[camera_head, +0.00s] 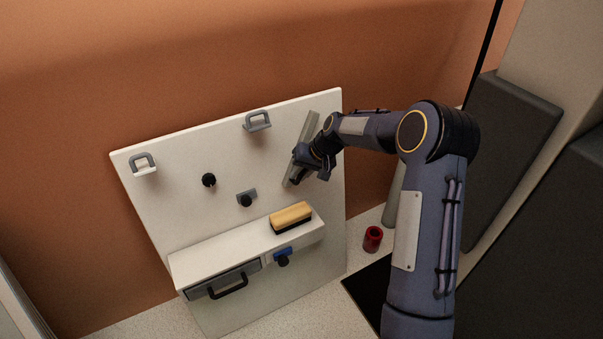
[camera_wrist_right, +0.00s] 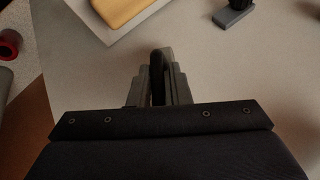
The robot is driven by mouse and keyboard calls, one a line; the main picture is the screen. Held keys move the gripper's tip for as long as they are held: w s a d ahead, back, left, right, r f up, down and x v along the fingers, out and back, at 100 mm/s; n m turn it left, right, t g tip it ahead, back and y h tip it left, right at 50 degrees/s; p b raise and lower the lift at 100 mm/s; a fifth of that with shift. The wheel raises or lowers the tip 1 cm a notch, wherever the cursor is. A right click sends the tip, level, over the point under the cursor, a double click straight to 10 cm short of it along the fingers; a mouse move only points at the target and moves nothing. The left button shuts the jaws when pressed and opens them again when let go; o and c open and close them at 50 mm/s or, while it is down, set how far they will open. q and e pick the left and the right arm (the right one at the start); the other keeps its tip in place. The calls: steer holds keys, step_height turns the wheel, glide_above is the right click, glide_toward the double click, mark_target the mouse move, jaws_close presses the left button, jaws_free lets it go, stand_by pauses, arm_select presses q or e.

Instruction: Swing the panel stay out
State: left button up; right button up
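The panel stay (camera_head: 306,130) is a flat grey bar at the right side of the white upright panel (camera_head: 225,160). It lies tilted, its upper end leaning to the right. My right gripper (camera_head: 297,179) is at its lower end and hides part of it. In the right wrist view the fingers (camera_wrist_right: 163,72) stand close together with a dark rounded piece (camera_wrist_right: 157,68) between them, seemingly the stay's grip. My left gripper is not in view.
A yellow brush (camera_head: 291,214) lies on the panel's shelf (camera_head: 215,255), above a drawer with a black handle (camera_head: 230,288). Hooks (camera_head: 257,121) and black knobs (camera_head: 209,180) stick out of the panel. A red cup (camera_head: 373,239) stands on the floor to the right.

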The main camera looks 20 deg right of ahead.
steer(key=o, duration=0.3)
steer(key=shift+r, duration=0.15)
steer(key=p+v, duration=0.1)
steer(key=v, duration=0.6)
steer(key=shift+s+r, duration=0.2)
steer(key=shift+r, duration=0.05)
